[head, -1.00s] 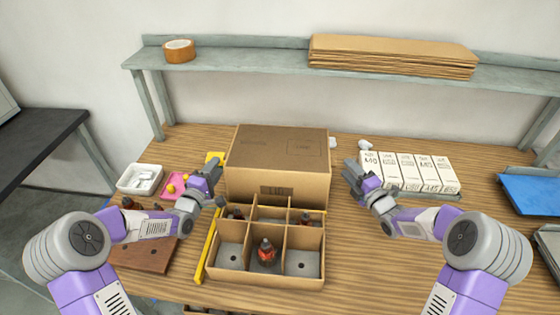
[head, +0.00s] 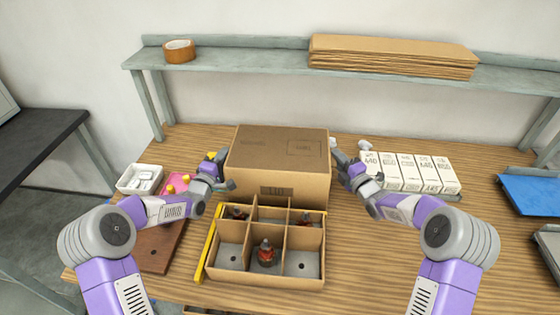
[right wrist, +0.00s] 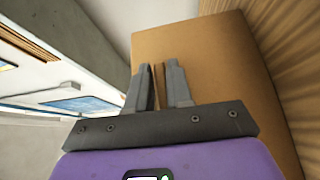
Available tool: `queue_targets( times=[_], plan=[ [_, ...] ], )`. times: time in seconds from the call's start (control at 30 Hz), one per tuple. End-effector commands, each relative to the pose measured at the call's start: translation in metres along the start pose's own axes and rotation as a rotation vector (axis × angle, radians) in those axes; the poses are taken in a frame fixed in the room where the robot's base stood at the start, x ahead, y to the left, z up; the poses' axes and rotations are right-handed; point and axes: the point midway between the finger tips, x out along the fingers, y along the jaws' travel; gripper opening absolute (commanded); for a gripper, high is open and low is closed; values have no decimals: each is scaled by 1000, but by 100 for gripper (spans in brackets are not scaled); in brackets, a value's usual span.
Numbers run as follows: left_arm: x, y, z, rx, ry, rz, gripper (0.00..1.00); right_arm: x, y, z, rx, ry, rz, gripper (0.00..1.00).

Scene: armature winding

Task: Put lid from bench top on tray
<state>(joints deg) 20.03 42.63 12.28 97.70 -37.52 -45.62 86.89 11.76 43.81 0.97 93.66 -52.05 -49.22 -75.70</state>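The lid (head: 262,180), a large brown cardboard box shape with a label on its front, stands on the bench top behind the tray. Its brown side also fills the middle of the right wrist view (right wrist: 220,60). The tray (head: 262,279) is an open cardboard box with dividers, in front of the lid; dark and red parts stand in some cells. My left gripper (head: 224,170) is open close to the lid's left side. Contact is unclear.
White boxes (head: 408,172) stand in a row to the right. A white bin (head: 138,180), a pink tray and a brown wooden board (head: 153,247) are at left. A yellow strip (head: 211,245) lies beside the tray. A shelf (head: 250,63) runs behind. The front right bench is clear.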

Motion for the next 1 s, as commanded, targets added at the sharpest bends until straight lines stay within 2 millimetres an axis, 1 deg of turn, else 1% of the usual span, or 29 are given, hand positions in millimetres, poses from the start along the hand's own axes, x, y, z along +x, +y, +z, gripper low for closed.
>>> queue_targets(
  times=[0.03, 0.1, 0.13, 0.53, 0.83, 1.0],
  plan=[
    [0, 0, 0, 0, 0, 0, 12, 0, 0, 0, 0, 0, 0, 12],
    [0, 0, 0, 0, 0, 0, 1, 0, 0, 0, 0, 0, 0, 1],
    [0, 0, 0, 0, 0, 0, 0, 0, 0, 0, 0, 0, 0, 0],
    [0, 2, 0, 0, 0, 1, 0, 0, 2, 0, -1, 0, 1, 0],
    [0, 19, 0, 1, 0, 1, 0, 0, 19, 0, -1, -1, 1, 0],
    [0, 22, 0, 0, 0, 1, 0, 0, 21, 0, -1, -1, 1, 0]
  ],
)
